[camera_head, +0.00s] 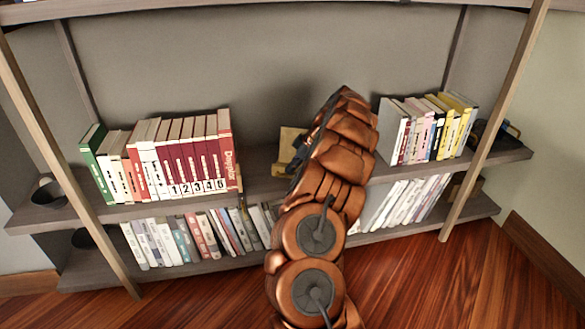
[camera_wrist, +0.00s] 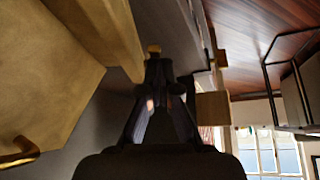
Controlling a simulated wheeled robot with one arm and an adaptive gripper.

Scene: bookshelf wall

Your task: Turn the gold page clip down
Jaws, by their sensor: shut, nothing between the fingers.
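A tan wooden stand (camera_head: 291,140) is on the upper shelf board, partly hidden behind my arm in the head view. In the wrist view its broad tan panel (camera_wrist: 45,80) fills the left side. A gold bent clip (camera_wrist: 20,153) shows at the lower left against the panel. A small gold piece (camera_wrist: 154,48) shows right at my fingertips, beside the tan ledge (camera_wrist: 100,30); I cannot tell whether they touch. My gripper (camera_wrist: 156,68) is shut and empty. In the head view my fingers are hidden by the arm.
Red-and-white books (camera_head: 180,155) stand left of my arm, yellow and white books (camera_head: 440,125) to the right. The upper shelf board (camera_head: 262,188) runs close beneath. Lower books (camera_head: 200,235) and wooden uprights (camera_head: 490,130) flank the arm. A window (camera_wrist: 265,150) shows in the wrist view.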

